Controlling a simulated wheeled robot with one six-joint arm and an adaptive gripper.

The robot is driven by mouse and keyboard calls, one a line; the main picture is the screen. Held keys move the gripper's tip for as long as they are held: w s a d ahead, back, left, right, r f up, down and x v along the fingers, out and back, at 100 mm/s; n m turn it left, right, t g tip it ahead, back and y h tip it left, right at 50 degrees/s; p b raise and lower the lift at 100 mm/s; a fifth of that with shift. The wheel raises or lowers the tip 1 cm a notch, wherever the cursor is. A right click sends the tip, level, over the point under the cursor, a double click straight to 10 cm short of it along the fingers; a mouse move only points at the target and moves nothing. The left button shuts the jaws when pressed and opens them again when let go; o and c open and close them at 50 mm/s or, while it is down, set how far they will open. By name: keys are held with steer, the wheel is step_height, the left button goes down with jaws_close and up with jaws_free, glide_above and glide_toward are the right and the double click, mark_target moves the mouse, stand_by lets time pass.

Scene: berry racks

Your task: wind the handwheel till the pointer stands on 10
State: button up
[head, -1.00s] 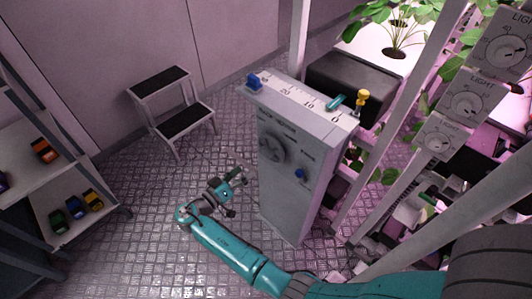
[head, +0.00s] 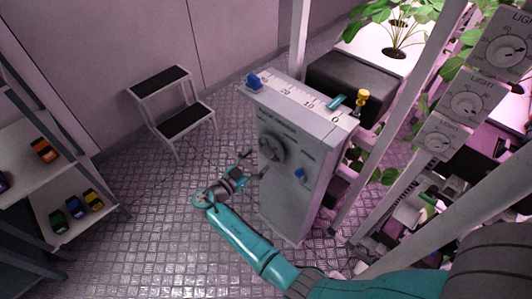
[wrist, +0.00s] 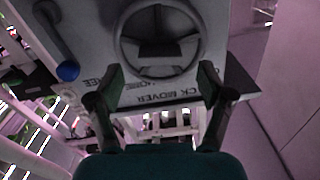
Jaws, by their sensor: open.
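The handwheel (head: 271,148) is a dark spoked wheel on the front of a grey cabinet (head: 285,200). It fills the upper middle of the wrist view (wrist: 160,47). My gripper (head: 252,164) is in front of the wheel, close to it. In the wrist view my gripper (wrist: 160,82) has its fingers apart, around the near edge of the rim, with nothing clamped; contact cannot be told. The scale (head: 290,92) on the cabinet top reads 0 to 30.
A blue-knobbed lever (head: 300,174) is right of the wheel, and at left in the wrist view (wrist: 68,71). Rack posts stand right. A step stool (head: 172,108) stands left; floor between is clear.

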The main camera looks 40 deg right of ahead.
mark_target(264, 155)
steer(key=shift+d, duration=2.5)
steer(key=c, duration=1.2)
